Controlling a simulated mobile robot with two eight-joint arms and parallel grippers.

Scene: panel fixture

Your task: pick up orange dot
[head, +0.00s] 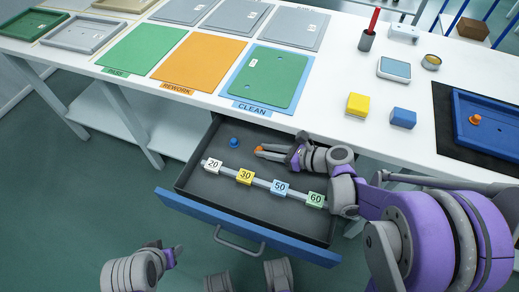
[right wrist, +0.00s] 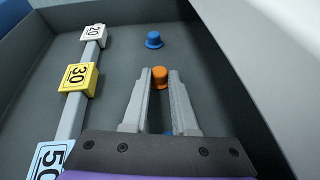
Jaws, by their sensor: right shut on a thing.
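The orange dot (right wrist: 160,77), a small orange knob with a wider rim, is between the fingertips of my right gripper (right wrist: 159,84). The fingers are shut on it inside the open drawer. In the head view the same orange dot (head: 259,149) shows only as a small patch at the tips of the right gripper (head: 263,151). A second orange dot (head: 474,119) sits on the blue tray at the far right. My left gripper (head: 173,254) is low at the front left, away from the drawer; its finger opening is not clear.
The drawer (head: 197,180) also holds a blue dot (head: 234,142) and a rail with tags 20, 30, 50 and 60. The tabletop above carries coloured mats, a blue tray (head: 490,142), a yellow block (head: 357,104) and a blue block (head: 403,118).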

